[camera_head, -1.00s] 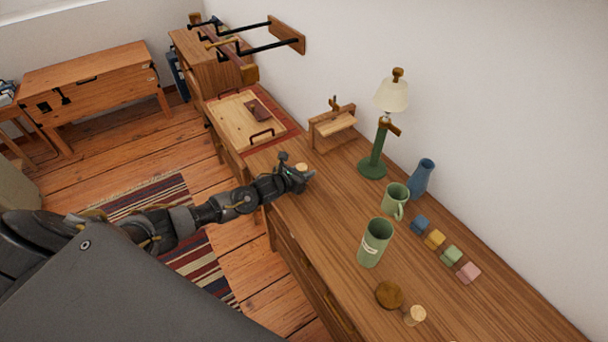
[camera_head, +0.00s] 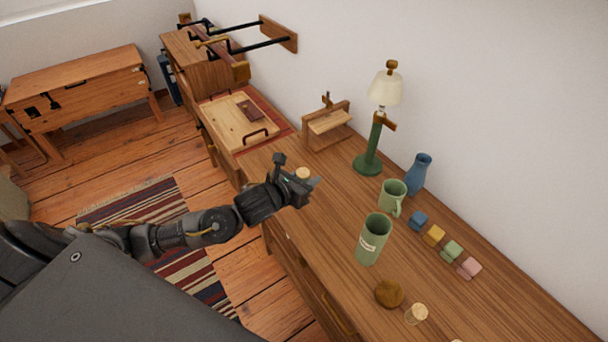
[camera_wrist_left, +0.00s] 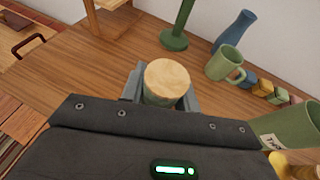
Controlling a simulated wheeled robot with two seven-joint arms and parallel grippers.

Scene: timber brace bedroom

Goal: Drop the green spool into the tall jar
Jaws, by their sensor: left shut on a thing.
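My left gripper (camera_head: 304,184) is shut on the spool (camera_head: 302,173), which shows a round pale wooden top. In the left wrist view the spool (camera_wrist_left: 166,78) stands between the fingers, its greenish side mostly hidden. The gripper is above the left part of the desk, left of the tall jar. The tall jar (camera_head: 372,243) is a green open cylinder with a pale label, upright on the desk. It also shows at the right edge of the left wrist view (camera_wrist_left: 297,122). The spool is apart from the jar. My right gripper is not in view.
A green mug (camera_head: 391,197), blue vase (camera_head: 418,174) and green lamp (camera_head: 368,164) stand behind the jar. Several small coloured blocks (camera_head: 433,235) lie to its right. A brown round piece (camera_head: 389,293) and another wood-topped piece (camera_head: 416,314) lie in front. Desk between gripper and jar is clear.

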